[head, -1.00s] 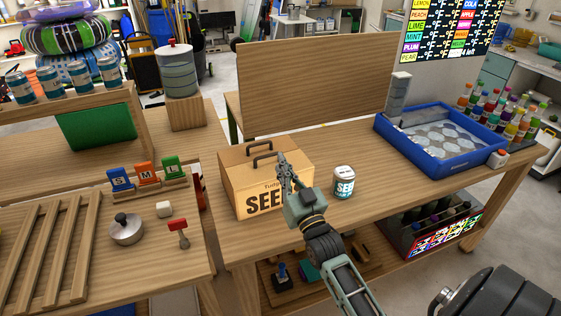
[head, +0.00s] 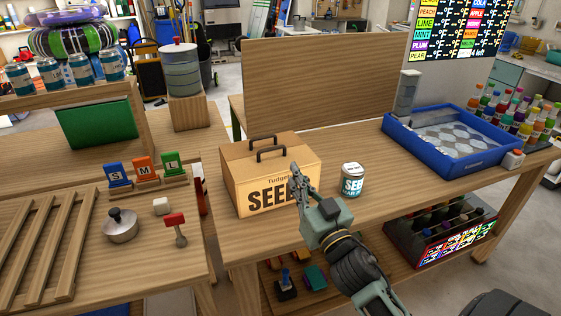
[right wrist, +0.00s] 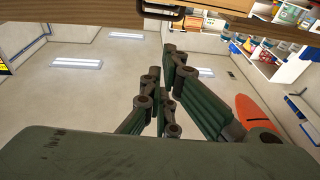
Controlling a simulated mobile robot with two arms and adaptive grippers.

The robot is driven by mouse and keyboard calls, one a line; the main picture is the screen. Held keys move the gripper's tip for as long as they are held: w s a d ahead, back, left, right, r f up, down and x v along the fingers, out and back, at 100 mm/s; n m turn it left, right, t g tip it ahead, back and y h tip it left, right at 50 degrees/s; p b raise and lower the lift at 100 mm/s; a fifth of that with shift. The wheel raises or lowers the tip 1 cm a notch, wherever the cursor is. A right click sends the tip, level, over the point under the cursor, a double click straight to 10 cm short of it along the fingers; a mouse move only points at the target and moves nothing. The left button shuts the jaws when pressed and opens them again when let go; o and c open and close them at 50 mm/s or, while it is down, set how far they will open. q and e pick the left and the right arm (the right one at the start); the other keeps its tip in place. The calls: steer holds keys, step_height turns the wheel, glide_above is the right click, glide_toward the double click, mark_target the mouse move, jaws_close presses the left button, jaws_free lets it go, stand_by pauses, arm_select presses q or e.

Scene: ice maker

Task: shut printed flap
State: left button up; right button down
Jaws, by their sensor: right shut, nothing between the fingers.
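The tan box (head: 244,171) stands on the workbench in the head view, with two dark handles on top. Its front printed flap (head: 235,200) carries the letters SEE; the rest is hidden behind my gripper. The flap looks upright and close to the box front; I cannot tell whether a gap is left. My right gripper (head: 297,176) is shut and empty, its fingertips in front of the flap's right part. I cannot tell if they touch it. The right wrist view shows the fingers (right wrist: 176,58) together below a wooden-coloured edge. My left gripper is not in view.
A labelled can (head: 352,181) stands just right of the gripper. A blue tray (head: 436,150) and several bottles (head: 520,112) are farther right. A wooden board (head: 325,82) stands behind. Bare bench top lies between the can and the tray.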

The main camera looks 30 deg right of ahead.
steer(key=p, duration=0.2)
glide_above(280, 167)
steer(key=shift+a+r+m+h, duration=0.1)
steer(key=shift+r+m+h, duration=0.2)
steer(key=shift+r+h, duration=0.15)
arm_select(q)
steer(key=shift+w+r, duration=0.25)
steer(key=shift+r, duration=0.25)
